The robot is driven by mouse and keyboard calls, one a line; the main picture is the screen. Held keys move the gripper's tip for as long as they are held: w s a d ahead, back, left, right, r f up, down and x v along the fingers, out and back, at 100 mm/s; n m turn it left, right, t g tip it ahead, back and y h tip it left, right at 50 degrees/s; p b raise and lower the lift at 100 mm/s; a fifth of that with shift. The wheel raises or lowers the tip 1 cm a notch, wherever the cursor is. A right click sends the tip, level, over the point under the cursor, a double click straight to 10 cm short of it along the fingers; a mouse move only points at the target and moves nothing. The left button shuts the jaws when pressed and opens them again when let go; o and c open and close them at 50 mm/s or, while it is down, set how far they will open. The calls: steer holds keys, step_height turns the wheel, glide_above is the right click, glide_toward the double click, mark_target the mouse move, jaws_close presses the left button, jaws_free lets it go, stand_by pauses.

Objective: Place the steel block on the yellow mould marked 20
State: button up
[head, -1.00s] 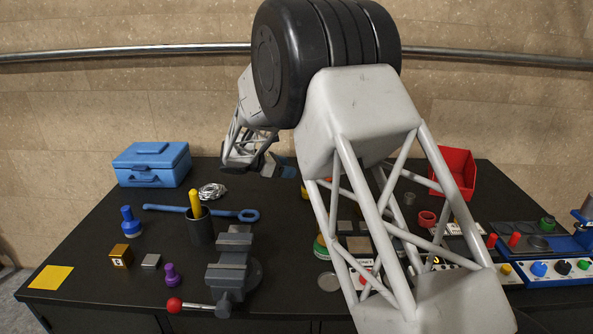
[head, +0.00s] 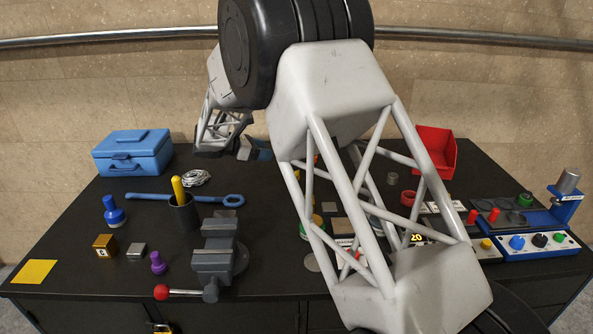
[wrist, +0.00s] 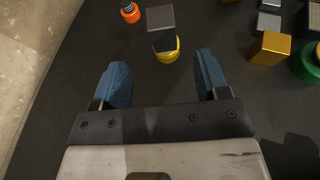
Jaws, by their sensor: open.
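My gripper (wrist: 160,85) has two blue fingers spread apart with nothing between them. A grey steel block (wrist: 160,20) is just beyond the fingertips in the wrist view. It appears to sit on a round yellow mould (wrist: 169,54), whose rim shows beneath it; contact is hard to judge. No number is readable on that mould. In the head view my gripper (head: 258,150) is near the back middle of the table. The yellow mould (head: 297,174) there is mostly hidden behind my arm, and the block on it is not clear.
An orange-red piece (wrist: 130,12) stands beside the yellow mould. A brass cube (wrist: 271,48) and a green round piece (wrist: 308,62) lie to the right. In the head view a blue toolbox (head: 132,153), a vice (head: 215,262) and a red bin (head: 436,152) stand around.

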steer(key=s+d+r+m+g+y, duration=0.25)
steer(key=s+d+r+m, duration=0.3)
steer(key=s+d, duration=0.55)
steer(key=s+d+r+m+g+y, duration=0.25)
steer(key=s+d+r+m, duration=0.3)
steer(key=s+d, duration=0.6)
steer(key=s+d+f+m+t+y, duration=0.1)
steer(key=s+m+y, duration=0.2)
steer(key=s, duration=1.4)
steer(key=s+d+m+t+y, duration=0.1)
steer(key=s+m+y, duration=0.3)
steer(key=s, duration=1.2)
steer(key=d+m, duration=0.1)
steer(key=m, duration=0.3)
steer(key=shift+s+f+m+t+y, duration=0.3)
steer(key=shift+s+f, duration=0.1)
